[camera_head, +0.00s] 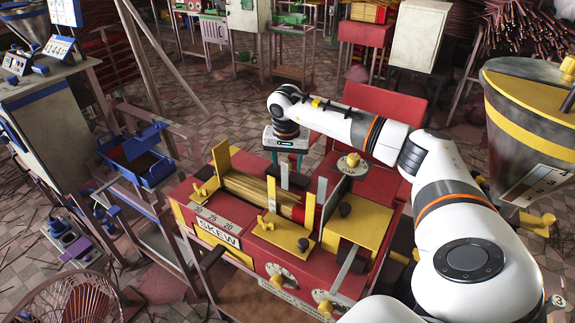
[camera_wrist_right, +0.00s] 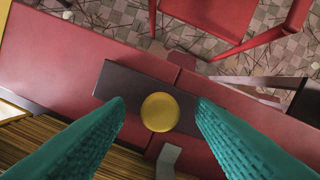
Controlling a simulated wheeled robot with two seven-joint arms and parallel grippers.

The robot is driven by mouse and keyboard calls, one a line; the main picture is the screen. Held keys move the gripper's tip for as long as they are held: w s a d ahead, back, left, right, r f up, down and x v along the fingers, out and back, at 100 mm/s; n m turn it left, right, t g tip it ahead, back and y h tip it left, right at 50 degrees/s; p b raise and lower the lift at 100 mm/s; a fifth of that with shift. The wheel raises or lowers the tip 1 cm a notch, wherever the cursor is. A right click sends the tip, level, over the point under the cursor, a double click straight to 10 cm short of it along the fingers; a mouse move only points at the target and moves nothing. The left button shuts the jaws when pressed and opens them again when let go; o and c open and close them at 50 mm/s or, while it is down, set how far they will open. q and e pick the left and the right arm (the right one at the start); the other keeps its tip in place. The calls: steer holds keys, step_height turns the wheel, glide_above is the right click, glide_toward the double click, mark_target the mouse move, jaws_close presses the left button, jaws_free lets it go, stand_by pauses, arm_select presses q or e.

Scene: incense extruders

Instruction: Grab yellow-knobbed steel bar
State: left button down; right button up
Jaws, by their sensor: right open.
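The yellow knob (camera_wrist_right: 160,112) sits on a dark steel bar (camera_wrist_right: 122,82) in the right wrist view. The bar lies across a red surface of the machine. My right gripper (camera_wrist_right: 160,103) is open, with one teal finger on each side of the knob and a gap on both sides. In the head view my right gripper (camera_head: 286,143) points down over the back of the red machine (camera_head: 230,242) marked SKEW. I cannot make out the bar there. My left gripper is not in view.
A bundle of thin yellowish sticks (camera_head: 250,189) lies in the machine's trough, beside upright plates. A red chair-like frame (camera_wrist_right: 225,25) stands beyond the machine edge. A large steel hopper (camera_head: 525,125) stands at right. A blue-trayed stand (camera_head: 145,166) is at left.

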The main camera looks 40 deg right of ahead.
steer(key=shift+f, duration=0.3)
jaws_close()
steer(key=shift+r, duration=0.15)
steer(key=shift+w, duration=0.1)
